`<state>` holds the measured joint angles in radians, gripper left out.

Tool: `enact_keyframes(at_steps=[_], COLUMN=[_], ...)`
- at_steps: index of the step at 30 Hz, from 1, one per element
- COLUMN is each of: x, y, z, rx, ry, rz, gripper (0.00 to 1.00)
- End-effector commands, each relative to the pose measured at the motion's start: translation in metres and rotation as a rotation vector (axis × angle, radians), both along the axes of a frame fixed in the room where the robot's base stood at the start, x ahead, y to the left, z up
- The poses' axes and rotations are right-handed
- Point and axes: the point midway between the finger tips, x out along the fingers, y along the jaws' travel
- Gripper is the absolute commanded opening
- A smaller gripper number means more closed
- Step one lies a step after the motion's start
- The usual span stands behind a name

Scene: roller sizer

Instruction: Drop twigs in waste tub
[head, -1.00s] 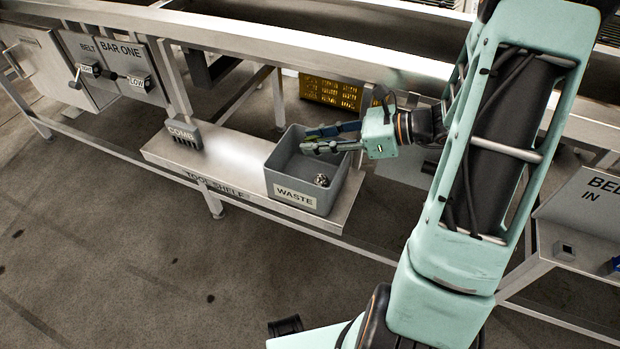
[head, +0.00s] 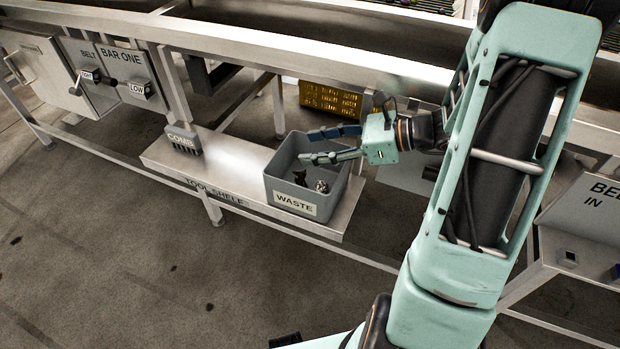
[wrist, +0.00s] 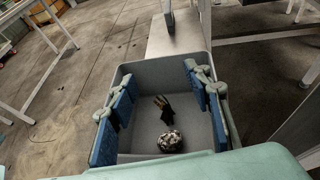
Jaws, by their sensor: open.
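The grey waste tub (head: 345,194), labelled WASTE, stands on the right end of the tool shelf. My gripper (head: 334,145) is over the tub's opening, with its fingers spread apart and nothing between them. In the wrist view my gripper (wrist: 160,98) shows its two blue-padded fingers wide open on either side of the tub interior. On the tub floor lies a small dark bundle (wrist: 164,107) with tan ends, which looks like twigs; it also shows in the head view (head: 300,177). A speckled grey lump (wrist: 170,141) lies beside it in the tub.
A grey comb (head: 183,140) stands on the tool shelf (head: 232,160) left of the tub, with bare shelf between. A yellow crate (head: 330,98) is behind the tub. The machine's long metal rail (head: 270,50) runs above.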

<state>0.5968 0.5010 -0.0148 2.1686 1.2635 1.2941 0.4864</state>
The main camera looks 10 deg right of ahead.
Motion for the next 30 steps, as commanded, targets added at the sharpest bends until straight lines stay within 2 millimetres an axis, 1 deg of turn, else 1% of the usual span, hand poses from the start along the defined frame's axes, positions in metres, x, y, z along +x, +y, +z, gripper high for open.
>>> enact_keyframes(at_steps=[9, 15, 18, 21, 30], x=[0.0, 0.0, 0.0, 0.0, 0.0], y=[0.0, 0.0, 0.0, 0.0, 0.0], z=[0.055, 0.082, 0.089, 0.091, 0.091], rx=[-0.004, -0.002, -0.003, -0.001, 0.0], ry=[-0.006, -0.004, -0.003, -0.001, -0.001], rz=[0.001, 0.001, 0.001, -0.001, 0.0], gripper=[0.46, 0.46, 0.46, 0.46, 0.46])
